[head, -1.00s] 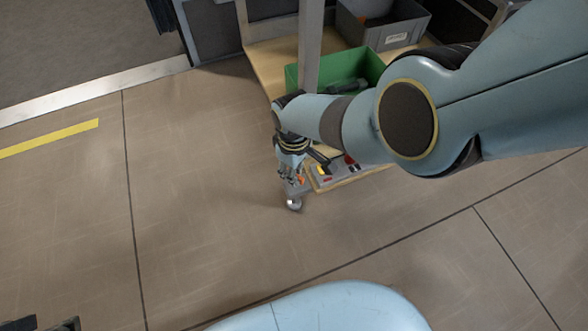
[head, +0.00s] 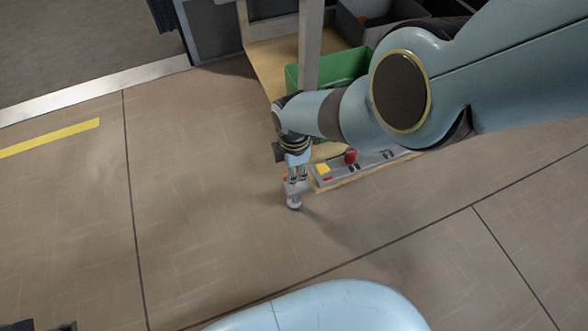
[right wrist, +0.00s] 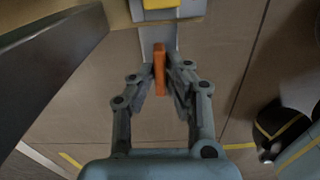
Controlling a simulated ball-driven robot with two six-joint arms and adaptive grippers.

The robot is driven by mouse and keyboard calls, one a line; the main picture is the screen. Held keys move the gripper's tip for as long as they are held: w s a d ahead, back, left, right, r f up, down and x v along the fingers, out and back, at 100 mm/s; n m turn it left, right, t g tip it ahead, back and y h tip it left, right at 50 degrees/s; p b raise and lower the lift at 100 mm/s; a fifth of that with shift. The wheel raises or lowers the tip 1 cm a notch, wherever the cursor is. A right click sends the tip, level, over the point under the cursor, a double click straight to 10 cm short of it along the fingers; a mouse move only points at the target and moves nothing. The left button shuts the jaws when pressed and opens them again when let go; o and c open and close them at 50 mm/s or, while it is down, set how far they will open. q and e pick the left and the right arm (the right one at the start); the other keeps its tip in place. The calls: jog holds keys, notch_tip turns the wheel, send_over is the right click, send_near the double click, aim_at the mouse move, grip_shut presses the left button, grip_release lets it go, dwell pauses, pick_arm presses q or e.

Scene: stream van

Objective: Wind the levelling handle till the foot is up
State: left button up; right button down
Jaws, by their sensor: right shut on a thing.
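The levelling handle has an orange grip (right wrist: 159,68) at the centre of the right wrist view. My right gripper (right wrist: 160,85) is shut on it, with a finger on each side. In the head view my right gripper (head: 297,178) points down at the front left corner of the bench, and only a bit of orange shows beside it. The foot, a small silver round piece (head: 294,203), shows just below the gripper, low near the floor. I cannot tell whether it touches the floor. Dark parts at the bottom left edge look like my left gripper (head: 42,325), mostly cut off.
A wooden bench carries a grey panel with a yellow block (head: 322,169) and a red knob (head: 351,156). A green bin (head: 330,69) and a grey bin stand behind. A grey post (head: 310,45) rises beside my right arm. The floor to the left is clear.

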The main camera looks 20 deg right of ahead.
jog(key=n, duration=0.4)
jog(key=shift+n, duration=0.4)
dwell(0.4)
jog(key=c, duration=1.4)
grip_release()
jog(key=shift+o, duration=0.2)
jog(key=shift+r, duration=0.2)
jog(key=shift+w+r, duration=0.1)
jog(key=shift+r, duration=3.45)
